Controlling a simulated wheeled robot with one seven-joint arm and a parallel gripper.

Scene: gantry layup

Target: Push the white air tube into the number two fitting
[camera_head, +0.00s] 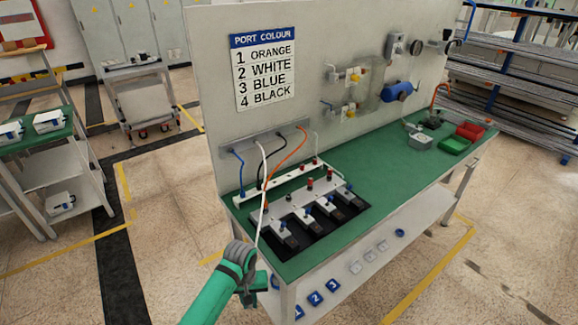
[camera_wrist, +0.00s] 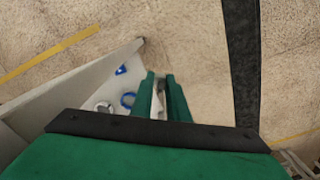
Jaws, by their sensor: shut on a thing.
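The white air tube (camera_head: 262,185) hangs from the upright panel in the head view. It runs down past the left end of the valve block and reaches my gripper at the table's front left edge. My gripper (camera_head: 258,283) is shut on the tube; the wrist view shows its two fingers (camera_wrist: 160,80) close together with a small greyish piece between them. The tube's free end cannot be made out. The valve block (camera_head: 300,207) with several fittings sits on a black mat on the table; I cannot read which fitting is number two. The port colour sign (camera_head: 264,72) lists 2 as white.
Blue (camera_head: 238,172), black (camera_head: 262,168) and orange (camera_head: 290,147) tubes hang near the white one. The green table top (camera_head: 375,165) is clear right of the block. Green (camera_head: 454,145) and red (camera_head: 470,130) bins stand at its far right. A lower shelf (camera_head: 375,250) holds small items.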

